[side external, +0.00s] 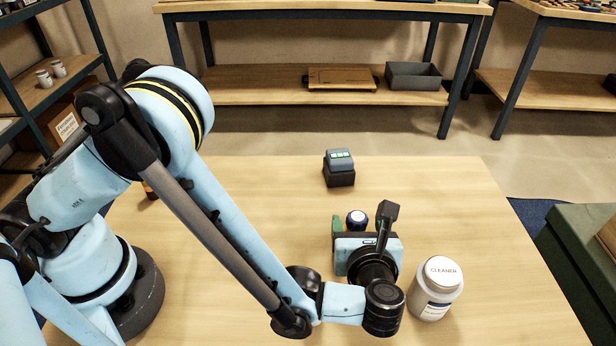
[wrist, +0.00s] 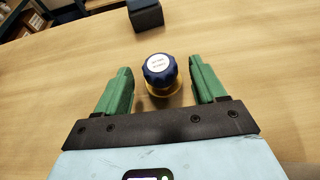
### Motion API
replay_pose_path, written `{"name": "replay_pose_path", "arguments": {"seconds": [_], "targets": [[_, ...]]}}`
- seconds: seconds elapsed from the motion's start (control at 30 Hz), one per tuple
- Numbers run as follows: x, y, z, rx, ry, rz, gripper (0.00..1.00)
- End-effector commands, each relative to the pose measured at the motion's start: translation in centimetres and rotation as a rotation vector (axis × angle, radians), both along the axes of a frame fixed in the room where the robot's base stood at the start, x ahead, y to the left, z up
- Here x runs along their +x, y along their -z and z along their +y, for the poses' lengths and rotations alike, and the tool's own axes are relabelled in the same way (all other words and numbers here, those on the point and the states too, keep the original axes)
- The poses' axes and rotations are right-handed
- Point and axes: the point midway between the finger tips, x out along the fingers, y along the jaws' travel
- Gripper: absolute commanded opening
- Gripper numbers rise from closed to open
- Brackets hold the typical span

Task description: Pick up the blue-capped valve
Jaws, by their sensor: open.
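The blue-capped valve (wrist: 160,72) stands upright on the wooden table in the wrist view, with a white label on its cap and a yellowish brass body below. It also shows in the side view (side external: 357,219), just beyond my gripper. My gripper (wrist: 161,82) is open, its two green fingers on either side of the valve with a gap on each side. In the side view, one green finger (side external: 337,228) shows left of the valve; the other is hidden behind the wrist parts. The valve's lower body is mostly hidden there.
A white jar labelled CLEANER (side external: 436,288) stands on the table (side external: 260,200) right of my gripper. A small dark device with a green display (side external: 340,166) stands farther back. The table between it and the valve is clear. Shelving lies beyond.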

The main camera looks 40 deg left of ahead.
Motion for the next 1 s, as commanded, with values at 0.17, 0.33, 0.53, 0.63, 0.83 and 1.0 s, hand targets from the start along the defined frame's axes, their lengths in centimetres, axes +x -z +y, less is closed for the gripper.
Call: {"name": "replay_pose_path", "arguments": {"seconds": [0.17,0.33,0.53,0.63,0.83,1.0], "targets": [[1.4,0.8,1.4,-0.001,-0.003,-0.001,0.70],[1.7,1.0,1.7,-0.001,0.001,-0.001,0.70],[1.7,1.0,1.6,-0.002,0.001,0.000,0.59],[1.7,1.0,1.6,-0.002,0.001,0.000,0.44],[1.7,1.0,1.6,-0.002,0.001,0.000,0.13],[1.7,1.0,1.6,-0.001,0.001,-0.001,0.12]]}}
